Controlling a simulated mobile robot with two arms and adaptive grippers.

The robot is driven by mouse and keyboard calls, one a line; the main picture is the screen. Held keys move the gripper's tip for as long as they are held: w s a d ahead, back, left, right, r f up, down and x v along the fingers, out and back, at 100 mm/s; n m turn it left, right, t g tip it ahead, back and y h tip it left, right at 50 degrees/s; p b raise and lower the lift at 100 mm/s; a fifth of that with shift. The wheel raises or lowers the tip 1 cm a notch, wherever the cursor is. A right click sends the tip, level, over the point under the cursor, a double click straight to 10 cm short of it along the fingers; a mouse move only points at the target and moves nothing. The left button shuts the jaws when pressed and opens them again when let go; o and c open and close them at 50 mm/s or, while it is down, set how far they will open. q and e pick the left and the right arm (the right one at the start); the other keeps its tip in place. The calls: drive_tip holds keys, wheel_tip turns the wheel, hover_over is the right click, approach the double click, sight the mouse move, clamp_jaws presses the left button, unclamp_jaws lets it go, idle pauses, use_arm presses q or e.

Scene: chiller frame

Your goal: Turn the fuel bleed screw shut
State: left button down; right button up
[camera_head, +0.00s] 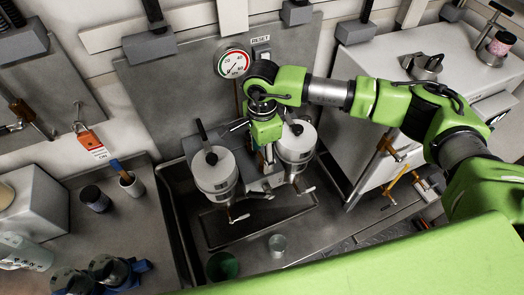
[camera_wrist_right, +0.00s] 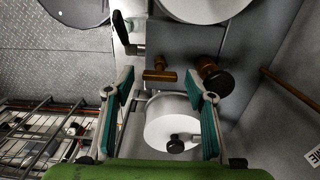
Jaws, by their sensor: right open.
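Two pale cylindrical canisters stand side by side in the head view, a left one (camera_head: 214,172) and a right one (camera_head: 297,143), each with a black knob on top. I cannot tell for certain which fitting is the fuel bleed screw. My right gripper (camera_head: 268,150) is between the canisters and partly hides the bracket. In the wrist view my right gripper (camera_wrist_right: 160,78) is open and empty, its teal pads apart. A pale round body (camera_wrist_right: 172,122) with a black knob (camera_wrist_right: 175,145) shows between the fingers. A brass fitting (camera_wrist_right: 160,74) and a black-ended brass knob (camera_wrist_right: 215,76) lie beyond the fingertips.
A pressure gauge (camera_head: 233,63) is on the panel behind. A grey cabinet (camera_head: 400,75) stands to the right.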

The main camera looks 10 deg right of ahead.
drive_tip(key=c, duration=1.1)
